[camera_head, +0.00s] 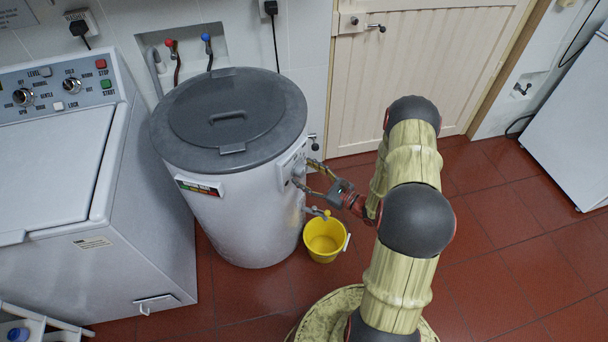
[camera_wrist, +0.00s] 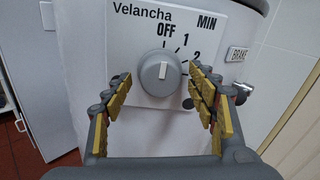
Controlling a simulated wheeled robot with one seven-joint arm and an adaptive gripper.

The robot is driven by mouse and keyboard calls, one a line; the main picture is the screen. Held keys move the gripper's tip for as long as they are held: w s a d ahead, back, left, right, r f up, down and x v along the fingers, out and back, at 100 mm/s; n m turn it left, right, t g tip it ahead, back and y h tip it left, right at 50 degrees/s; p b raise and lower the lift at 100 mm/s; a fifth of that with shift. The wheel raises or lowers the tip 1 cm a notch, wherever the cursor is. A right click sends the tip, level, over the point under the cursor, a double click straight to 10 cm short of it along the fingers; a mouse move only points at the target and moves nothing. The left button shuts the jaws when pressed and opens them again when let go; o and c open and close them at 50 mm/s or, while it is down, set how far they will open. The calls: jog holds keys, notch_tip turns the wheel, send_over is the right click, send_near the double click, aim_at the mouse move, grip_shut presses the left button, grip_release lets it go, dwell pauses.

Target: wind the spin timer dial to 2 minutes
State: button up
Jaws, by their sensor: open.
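The spin timer dial (camera_wrist: 160,76) is a round grey knob on a white panel on the side of the spin dryer. The panel is marked OFF, 1, 2 and MIN, and the knob's white pointer points up, about at OFF. My gripper (camera_wrist: 158,82) is open, with one yellow-padded finger on either side of the dial. Whether the pads touch the knob cannot be told. In the head view, my gripper (camera_head: 304,175) reaches from the right to the panel on the grey-lidded spin dryer (camera_head: 240,215), and the dial is hard to make out there.
A BRAKE label (camera_wrist: 238,55) sits right of the panel. A yellow bucket (camera_head: 324,240) stands on the red floor below my gripper, under a spout (camera_head: 318,212). A washing machine (camera_head: 130,215) stands left of the dryer. The tiled floor at right is clear.

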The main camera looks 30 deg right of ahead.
jog(key=shift+w+a, duration=0.15)
jog(key=shift+w, duration=0.2)
jog(key=shift+c, duration=0.3)
jog(key=c, duration=1.1)
